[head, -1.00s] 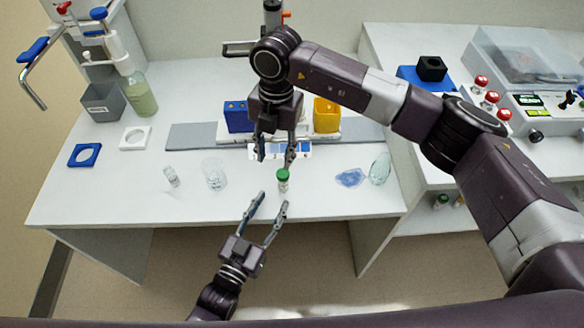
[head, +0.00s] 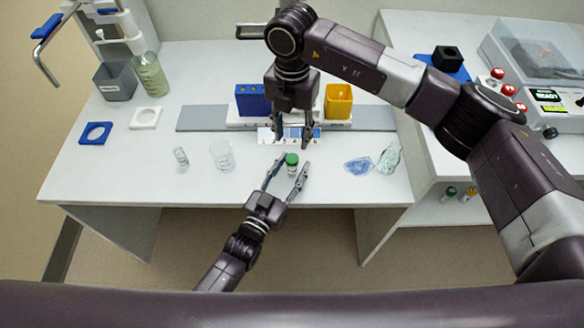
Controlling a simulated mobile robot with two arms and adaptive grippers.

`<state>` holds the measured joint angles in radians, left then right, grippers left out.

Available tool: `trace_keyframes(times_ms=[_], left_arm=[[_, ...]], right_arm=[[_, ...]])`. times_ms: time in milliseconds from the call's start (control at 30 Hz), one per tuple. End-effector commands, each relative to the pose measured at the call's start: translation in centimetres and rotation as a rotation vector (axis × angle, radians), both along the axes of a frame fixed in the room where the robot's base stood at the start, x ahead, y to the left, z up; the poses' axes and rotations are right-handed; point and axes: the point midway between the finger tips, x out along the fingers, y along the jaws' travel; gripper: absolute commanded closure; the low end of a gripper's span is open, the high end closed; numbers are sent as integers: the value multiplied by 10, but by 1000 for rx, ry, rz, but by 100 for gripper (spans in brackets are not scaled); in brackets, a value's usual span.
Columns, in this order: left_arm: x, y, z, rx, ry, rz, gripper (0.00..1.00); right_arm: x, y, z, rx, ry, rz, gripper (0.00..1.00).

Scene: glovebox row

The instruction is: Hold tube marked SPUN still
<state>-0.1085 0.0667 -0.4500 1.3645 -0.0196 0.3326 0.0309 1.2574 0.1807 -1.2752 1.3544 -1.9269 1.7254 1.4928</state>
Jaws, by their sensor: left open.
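A small tube with a green cap (head: 291,159) stands upright near the front of the white bench; any SPUN marking is too small to read. My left gripper (head: 291,171) is open, with its fingers on either side of the tube. I cannot tell whether either finger touches it. My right gripper (head: 292,143) points down just behind the tube, its fingers apart and nothing visible between them.
A small clear vial (head: 181,158) and a clear beaker (head: 222,155) stand to the left. A blue-tinted clear piece (head: 358,166) and clear glassware (head: 389,158) lie to the right. Blue (head: 251,100) and yellow (head: 338,101) holders stand behind.

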Motion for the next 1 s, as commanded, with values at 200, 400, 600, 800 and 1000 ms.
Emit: trace_keyframes(times_ms=[200,400,600,800,1000], left_arm=[[0,0,0,0,0,0,74],[0,0,0,0,-1,0,96],[0,0,0,0,-1,0,100],[0,0,0,0,-1,0,100],[0,0,0,0,-1,0,100]], right_arm=[[0,0,0,0,0,0,62],[0,0,0,0,0,0,62],[0,0,0,0,0,0,62],[0,0,0,0,0,-19,62],[-1,1,0,0,1,-221,62]])
